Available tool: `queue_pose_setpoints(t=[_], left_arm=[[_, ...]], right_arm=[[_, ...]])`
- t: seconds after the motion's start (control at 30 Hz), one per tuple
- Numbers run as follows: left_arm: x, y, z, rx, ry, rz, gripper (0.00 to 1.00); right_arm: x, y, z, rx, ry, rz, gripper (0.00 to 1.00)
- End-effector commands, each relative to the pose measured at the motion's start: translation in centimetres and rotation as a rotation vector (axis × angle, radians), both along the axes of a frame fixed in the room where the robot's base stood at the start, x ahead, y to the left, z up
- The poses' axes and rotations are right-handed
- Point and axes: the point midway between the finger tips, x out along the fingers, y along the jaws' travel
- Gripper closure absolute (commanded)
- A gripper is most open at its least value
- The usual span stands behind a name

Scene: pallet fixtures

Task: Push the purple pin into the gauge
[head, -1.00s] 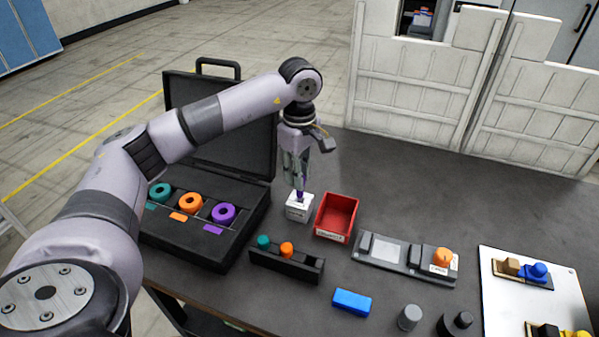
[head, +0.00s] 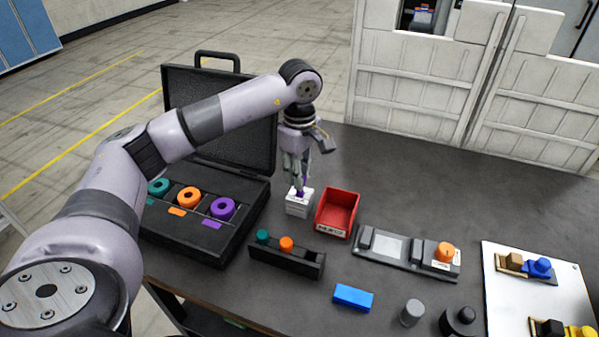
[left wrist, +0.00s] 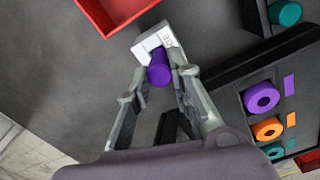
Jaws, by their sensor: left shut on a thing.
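The purple pin (left wrist: 160,72) is between the fingertips of my left gripper (left wrist: 158,90), which is shut on it. In the head view the left gripper (head: 299,180) points down over the white gauge block (head: 299,203). The pin's lower end is at the top of the gauge, which also shows in the left wrist view (left wrist: 165,38). How deep the pin sits in the gauge cannot be told. The right gripper is not in view.
A red bin (head: 337,213) stands close right of the gauge. An open black case (head: 205,240) with teal, orange and purple rings is at left. A black rack (head: 287,263) holds teal and orange pins in front. A blue block (head: 353,298) lies nearer.

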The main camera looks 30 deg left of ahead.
Motion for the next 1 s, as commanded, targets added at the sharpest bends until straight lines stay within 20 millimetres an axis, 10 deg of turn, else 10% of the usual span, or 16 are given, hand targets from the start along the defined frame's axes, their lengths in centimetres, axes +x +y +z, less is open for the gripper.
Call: queue_pose_setpoints(t=[0.43,0.5,1.0], left_arm=[[0.00,0.01,-0.35,0.000,0.000,0.000,1.00],[0.00,0.01,-0.34,0.000,0.000,0.000,0.76],[0.00,0.00,-0.34,0.000,0.000,0.000,0.57]], right_arm=[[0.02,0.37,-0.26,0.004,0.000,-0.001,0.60],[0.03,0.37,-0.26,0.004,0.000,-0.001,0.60],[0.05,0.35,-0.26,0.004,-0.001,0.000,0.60]])
